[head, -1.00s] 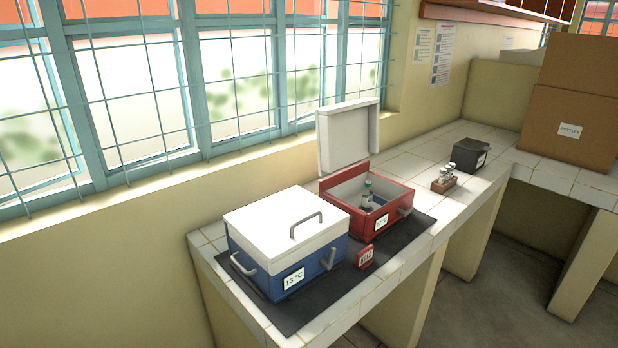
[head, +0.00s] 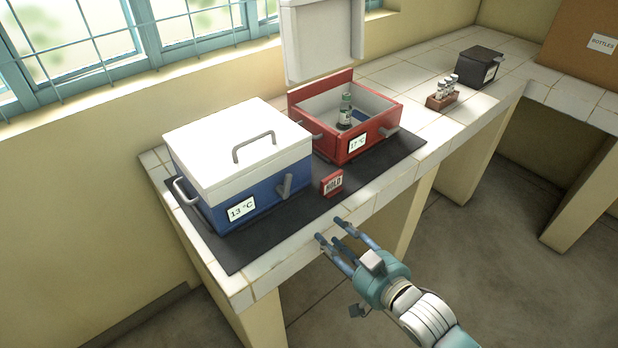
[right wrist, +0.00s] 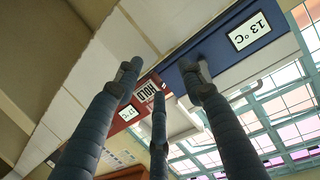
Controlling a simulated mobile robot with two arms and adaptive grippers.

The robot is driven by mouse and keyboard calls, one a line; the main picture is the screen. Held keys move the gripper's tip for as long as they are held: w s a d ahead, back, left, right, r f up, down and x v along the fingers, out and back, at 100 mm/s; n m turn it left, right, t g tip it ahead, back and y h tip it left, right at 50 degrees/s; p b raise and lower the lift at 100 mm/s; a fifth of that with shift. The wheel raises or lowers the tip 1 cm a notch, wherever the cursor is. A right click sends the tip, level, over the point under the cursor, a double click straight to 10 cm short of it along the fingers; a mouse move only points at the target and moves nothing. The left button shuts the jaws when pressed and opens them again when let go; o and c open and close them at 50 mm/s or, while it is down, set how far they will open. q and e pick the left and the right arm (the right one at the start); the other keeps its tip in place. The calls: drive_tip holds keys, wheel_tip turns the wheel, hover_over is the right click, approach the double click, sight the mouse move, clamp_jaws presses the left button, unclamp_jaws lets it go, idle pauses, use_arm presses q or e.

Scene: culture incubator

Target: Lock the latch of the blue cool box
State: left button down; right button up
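The blue cool box (head: 237,165) has a white lid (head: 238,148), which is down, and a "13 °C" label. Its grey latch (head: 285,187) is on the front face near the right corner, tilted outward. In the right wrist view the blue front (right wrist: 235,50) is at upper right, and the fingers hide part of it. My right gripper (head: 335,238) is in front of the counter edge, below and right of the latch, apart from it. Its fingers are spread and empty; they also show in the right wrist view (right wrist: 160,85). My left gripper is not in view.
A red cool box (head: 352,145) with its lid raised holds a bottle (head: 345,112). A red "HOLD" sign (head: 332,183) stands beside the blue box on the dark mat (head: 300,225). A vial rack (head: 442,102) and black box (head: 479,66) stand farther back.

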sight(284, 184)
wheel_tip(284, 184, up, 8)
drive_tip(key=w+a+n+t+y, duration=0.1)
drive_tip(key=a+y, duration=0.2)
drive_tip(key=p+x, duration=0.1)
drive_tip(key=x, duration=0.7)
drive_tip(key=shift+w+a, duration=0.15)
drive_tip(key=shift+w, duration=0.25)
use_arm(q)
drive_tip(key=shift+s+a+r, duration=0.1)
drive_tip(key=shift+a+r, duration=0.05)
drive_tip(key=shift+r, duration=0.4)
use_arm(e)
drive_tip(key=shift+w+a, duration=0.4)
drive_tip(key=shift+w, duration=0.15)
clamp_jaws()
use_arm(q)
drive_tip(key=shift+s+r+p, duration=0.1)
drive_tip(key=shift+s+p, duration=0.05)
drive_tip(key=shift+p, duration=0.2)
